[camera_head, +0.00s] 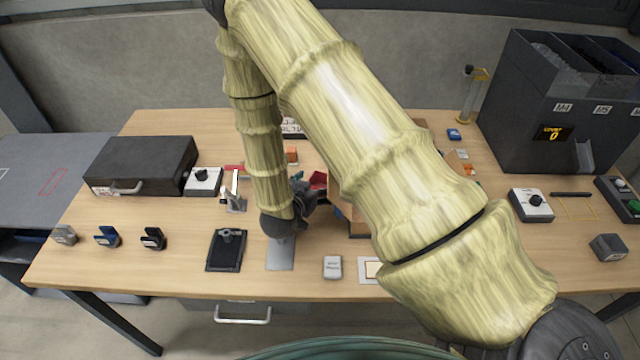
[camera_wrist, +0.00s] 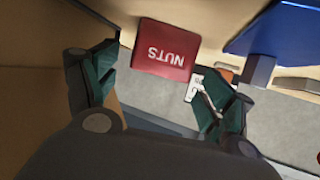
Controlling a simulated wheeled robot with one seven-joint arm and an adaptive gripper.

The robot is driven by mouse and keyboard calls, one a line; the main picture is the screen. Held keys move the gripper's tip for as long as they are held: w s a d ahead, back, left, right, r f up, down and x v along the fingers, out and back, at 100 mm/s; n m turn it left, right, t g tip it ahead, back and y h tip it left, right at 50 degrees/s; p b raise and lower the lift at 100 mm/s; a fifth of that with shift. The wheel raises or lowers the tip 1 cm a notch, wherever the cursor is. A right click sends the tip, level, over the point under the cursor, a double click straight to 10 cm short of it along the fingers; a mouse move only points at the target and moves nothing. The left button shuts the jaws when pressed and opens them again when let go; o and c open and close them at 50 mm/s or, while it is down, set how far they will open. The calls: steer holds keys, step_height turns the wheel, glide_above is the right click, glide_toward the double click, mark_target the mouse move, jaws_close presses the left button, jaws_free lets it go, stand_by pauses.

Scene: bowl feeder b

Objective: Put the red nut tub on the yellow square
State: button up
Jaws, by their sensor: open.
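The red nut tub (camera_wrist: 167,50), labelled NUTS, shows upside down in the wrist view, ahead of and between the spread fingers. My gripper (camera_wrist: 158,72) is open; I cannot tell whether either finger touches the tub. In the head view a red part of the tub (camera_head: 318,180) shows just right of my gripper (camera_head: 307,190), and my arm hides the rest. A pale card with a yellowish square outline (camera_head: 364,277) lies near the table's front edge, partly covered by my arm; I cannot tell surely that it is the yellow square.
A black case (camera_head: 140,165) and a dial box (camera_head: 203,181) stand at left. A black plate (camera_head: 227,252) and a small white block (camera_head: 332,267) are near the front. A large dark feeder (camera_head: 540,100) stands at right. A blue surface (camera_wrist: 285,40) shows in the wrist view.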

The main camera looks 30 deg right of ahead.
mark_target(320, 182)
steer(key=shift+p+x, duration=0.4)
steer(key=shift+x, duration=1.15)
steer(key=shift+s, duration=0.1)
steer(key=c, duration=1.2)
steer(key=shift+r, duration=0.15)
